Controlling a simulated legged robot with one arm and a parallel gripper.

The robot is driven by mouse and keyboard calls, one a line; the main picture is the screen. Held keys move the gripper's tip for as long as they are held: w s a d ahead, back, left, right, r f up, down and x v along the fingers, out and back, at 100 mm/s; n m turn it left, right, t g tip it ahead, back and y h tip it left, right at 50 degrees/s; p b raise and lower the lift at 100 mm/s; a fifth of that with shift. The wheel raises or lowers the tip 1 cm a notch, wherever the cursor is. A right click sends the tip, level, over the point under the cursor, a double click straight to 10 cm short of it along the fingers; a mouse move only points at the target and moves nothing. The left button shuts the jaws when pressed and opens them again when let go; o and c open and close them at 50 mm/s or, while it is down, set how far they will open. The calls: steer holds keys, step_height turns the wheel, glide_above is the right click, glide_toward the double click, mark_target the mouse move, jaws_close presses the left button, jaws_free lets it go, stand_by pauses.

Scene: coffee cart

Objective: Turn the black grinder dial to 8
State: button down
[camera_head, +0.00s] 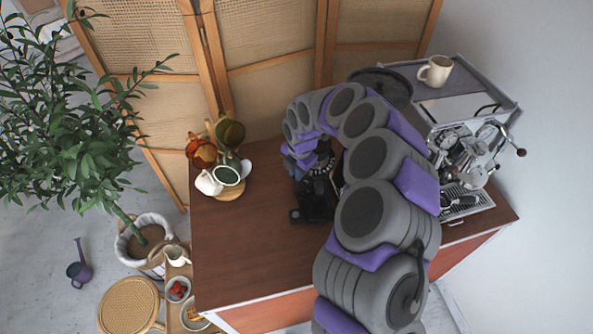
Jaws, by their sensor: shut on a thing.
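The black grinder (316,204) stands on the brown cart top, mostly hidden behind my arm. Its dark dial (322,164) with pale marks around the edge shows in a small part beside my gripper. My gripper (312,160) is at the end of the curled grey and purple arm, turned in toward the grinder. It is shut on the dial. The fingertips are largely covered, and the number the dial points to is too small to read.
The espresso machine (461,110) stands at the right, with a cream mug (434,71) on top. The front-left cart top (250,265) is clear. A potted plant (150,235) stands left.

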steer(key=d+n, duration=0.1)
steer(key=n, duration=0.1)
steer(key=s+d+n, duration=0.1)
steer(key=d+n, duration=0.1)
steer(key=n, duration=0.1)
steer(key=shift+s+d+f+n+h+p, duration=0.2)
steer(key=shift+s+n+h+p, duration=0.1)
steer(key=shift+s+h+p, duration=0.1)
steer(key=c, duration=1.1)
jaws_free()
steer(key=r, duration=1.1)
steer(key=s+r, duration=0.1)
steer(key=r, duration=0.5)
steer(key=shift+s+b, duration=0.1)
steer(key=shift+b, duration=0.2)
